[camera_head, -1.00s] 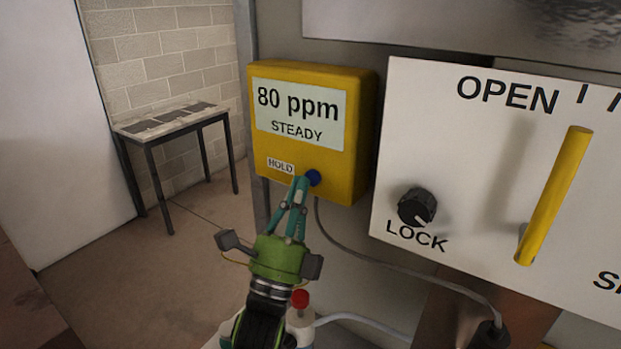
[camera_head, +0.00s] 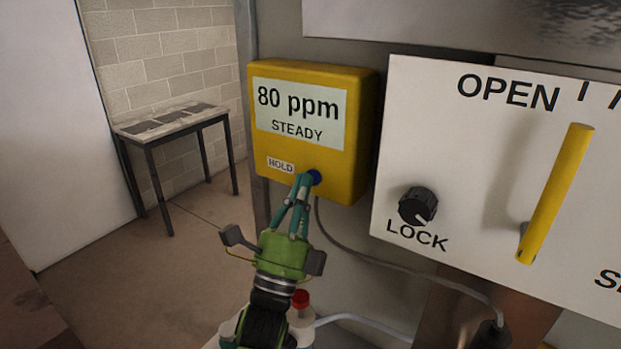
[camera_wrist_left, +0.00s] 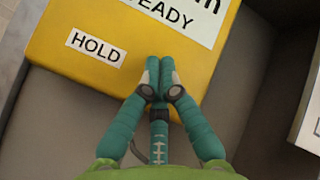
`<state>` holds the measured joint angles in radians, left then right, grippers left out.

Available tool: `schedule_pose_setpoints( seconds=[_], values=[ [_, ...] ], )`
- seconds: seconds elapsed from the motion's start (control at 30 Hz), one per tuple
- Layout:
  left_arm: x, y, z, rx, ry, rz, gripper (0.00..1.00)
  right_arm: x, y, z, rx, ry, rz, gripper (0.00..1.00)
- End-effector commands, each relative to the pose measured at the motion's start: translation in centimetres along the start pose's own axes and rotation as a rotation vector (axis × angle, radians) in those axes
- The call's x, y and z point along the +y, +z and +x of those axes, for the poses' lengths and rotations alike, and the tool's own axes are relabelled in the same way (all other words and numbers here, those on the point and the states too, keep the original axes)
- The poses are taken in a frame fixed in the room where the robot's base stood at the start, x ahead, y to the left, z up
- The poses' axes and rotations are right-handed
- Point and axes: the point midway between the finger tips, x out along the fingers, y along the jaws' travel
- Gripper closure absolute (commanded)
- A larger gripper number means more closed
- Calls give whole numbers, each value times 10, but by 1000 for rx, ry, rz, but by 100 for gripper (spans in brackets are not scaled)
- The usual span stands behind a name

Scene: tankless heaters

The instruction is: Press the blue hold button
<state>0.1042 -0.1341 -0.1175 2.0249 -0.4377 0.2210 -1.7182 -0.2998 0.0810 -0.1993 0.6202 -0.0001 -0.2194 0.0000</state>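The blue hold button (camera_head: 315,177) is on the lower front of a yellow meter box (camera_head: 352,140). The box's screen (camera_head: 298,112) reads "80 ppm STEADY", and a "HOLD" label (camera_head: 280,165) is left of the button. My left gripper (camera_head: 304,180) is shut, with its teal fingertips at the button and partly covering it. In the left wrist view the closed fingertips (camera_wrist_left: 160,65) lie over the yellow face right of the HOLD label (camera_wrist_left: 98,47), and the button is hidden there. I cannot tell whether the tips touch it. My right gripper is not in view.
A white panel (camera_head: 460,130) with a black LOCK knob (camera_head: 417,206) and a yellow handle (camera_head: 556,195) is to the right. A grey cable (camera_head: 370,265) hangs below the box. A red-topped object (camera_head: 300,299) is beside my left arm. A small table (camera_head: 170,130) stands at the back left.

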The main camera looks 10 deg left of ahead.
Motion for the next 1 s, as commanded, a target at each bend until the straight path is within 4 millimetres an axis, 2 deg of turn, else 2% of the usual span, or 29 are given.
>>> schedule_pose_setpoints(
  seconds=[0.37, 1.0],
  values=[
    [1, -1, 1, 1, 1, 0, 100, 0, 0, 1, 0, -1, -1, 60],
    [-7, 7, -10, 0, 0, 1, 100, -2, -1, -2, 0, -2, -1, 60]
  ],
)
